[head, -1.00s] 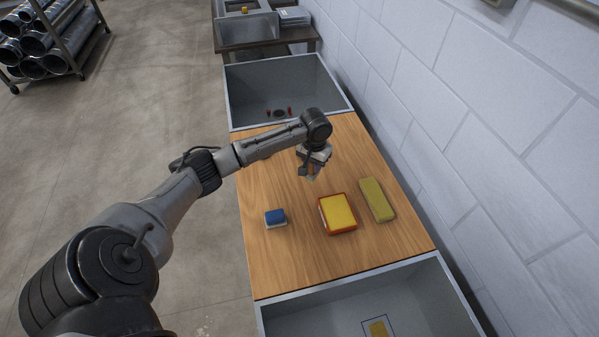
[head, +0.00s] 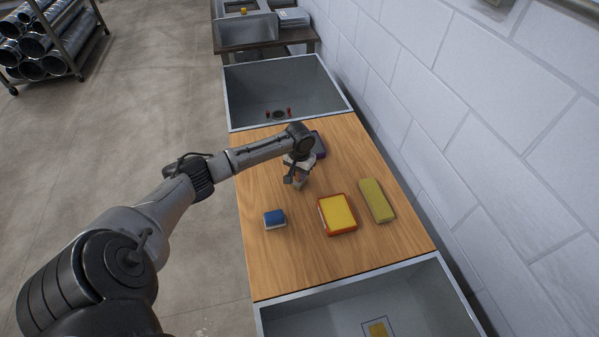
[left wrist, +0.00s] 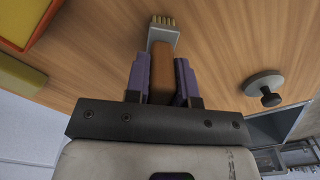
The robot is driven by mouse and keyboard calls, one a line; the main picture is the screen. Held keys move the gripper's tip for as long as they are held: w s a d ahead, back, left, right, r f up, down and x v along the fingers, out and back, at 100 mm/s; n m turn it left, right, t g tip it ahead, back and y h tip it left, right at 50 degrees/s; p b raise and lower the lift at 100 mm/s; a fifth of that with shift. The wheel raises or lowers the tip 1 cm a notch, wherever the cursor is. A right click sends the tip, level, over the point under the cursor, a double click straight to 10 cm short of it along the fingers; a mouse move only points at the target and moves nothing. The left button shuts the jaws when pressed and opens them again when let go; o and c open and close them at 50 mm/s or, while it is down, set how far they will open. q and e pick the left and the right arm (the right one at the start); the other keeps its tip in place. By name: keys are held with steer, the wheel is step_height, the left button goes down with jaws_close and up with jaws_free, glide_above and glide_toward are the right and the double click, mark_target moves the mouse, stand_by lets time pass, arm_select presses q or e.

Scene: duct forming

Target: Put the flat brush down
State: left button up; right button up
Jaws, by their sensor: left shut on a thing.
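The flat brush (left wrist: 161,70) has a brown handle, a pale grey ferrule and short yellowish bristles. My left gripper (left wrist: 161,80) is shut on its handle, one purple finger on each side, and the bristles point away from the palm. In the head view my left gripper (head: 297,181) is over the wooden tabletop (head: 290,262), behind the blue and white block. Whether the brush touches the wood is unclear. My right gripper is not in view.
A blue and white block (head: 275,219), a yellow pad with orange-red edges (head: 338,214) and an olive-yellow block (head: 376,201) lie on the wood. Grey bins (head: 288,88) adjoin both ends. The near left wood is clear.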

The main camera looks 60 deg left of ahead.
arm_select(q)
steer(key=o, duration=0.8)
steer(key=shift+o, duration=0.2)
